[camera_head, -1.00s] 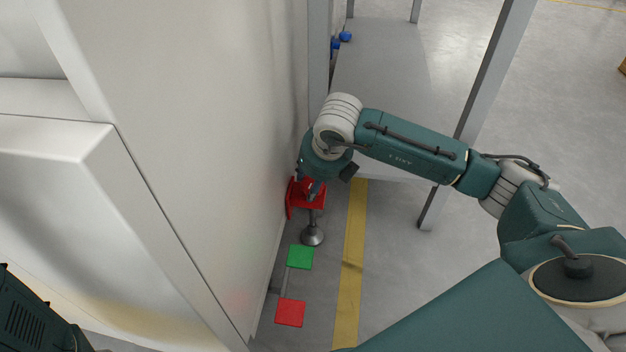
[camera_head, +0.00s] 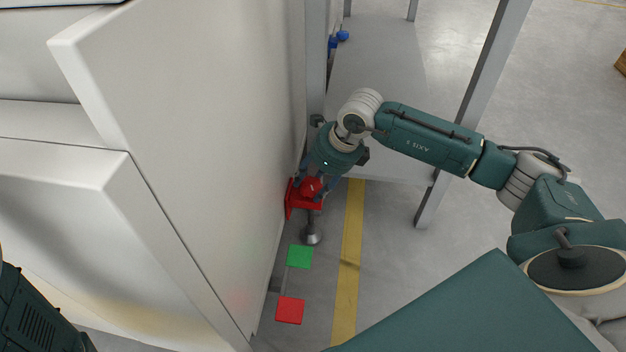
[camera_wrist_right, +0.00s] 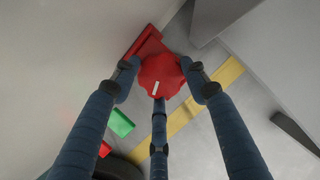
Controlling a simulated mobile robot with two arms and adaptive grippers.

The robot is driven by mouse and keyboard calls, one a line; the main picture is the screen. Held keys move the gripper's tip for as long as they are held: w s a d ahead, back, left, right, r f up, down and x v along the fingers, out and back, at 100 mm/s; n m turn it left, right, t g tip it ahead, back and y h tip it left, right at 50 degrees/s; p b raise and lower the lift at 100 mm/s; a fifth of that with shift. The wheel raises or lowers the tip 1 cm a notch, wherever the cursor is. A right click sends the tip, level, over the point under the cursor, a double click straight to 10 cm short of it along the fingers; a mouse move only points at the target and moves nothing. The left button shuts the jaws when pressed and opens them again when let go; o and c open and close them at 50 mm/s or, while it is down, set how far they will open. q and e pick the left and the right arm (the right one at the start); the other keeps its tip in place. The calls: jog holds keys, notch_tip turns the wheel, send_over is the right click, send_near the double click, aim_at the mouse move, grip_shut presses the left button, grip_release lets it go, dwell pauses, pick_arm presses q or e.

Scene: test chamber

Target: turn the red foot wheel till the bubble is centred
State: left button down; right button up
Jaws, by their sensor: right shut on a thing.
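The red foot wheel (camera_head: 310,187) is a lobed knob on a red bracket (camera_head: 292,201) at the foot of the pale cabinet. A grey foot (camera_head: 312,234) stands below it on the floor. In the right wrist view, the wheel (camera_wrist_right: 161,74) shows a white mark on its face. My right gripper (camera_wrist_right: 160,80) has its blue fingers around the wheel and is shut on it. In the head view, the right gripper (camera_head: 318,186) reaches down to the wheel from above right. My left gripper is out of view. I see no bubble in these frames.
A green square (camera_head: 300,256) and a red square (camera_head: 290,310) lie below the wheel in the head view. The cabinet wall (camera_head: 220,130) rises close on the left. A yellow floor stripe (camera_head: 348,250) and a grey frame post (camera_head: 470,110) are to the right.

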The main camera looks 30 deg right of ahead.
jog(key=shift+w+d+r, duration=0.15)
jog(key=shift+w+r, duration=0.2)
jog(key=shift+w, duration=0.1)
jog(key=o, duration=1)
jog(key=shift+o, duration=0.5)
jog(key=shift+f, duration=0.1)
jog(key=shift+s+f, duration=0.1)
jog(key=shift+s, duration=0.05)
jog(key=v, duration=1.2)
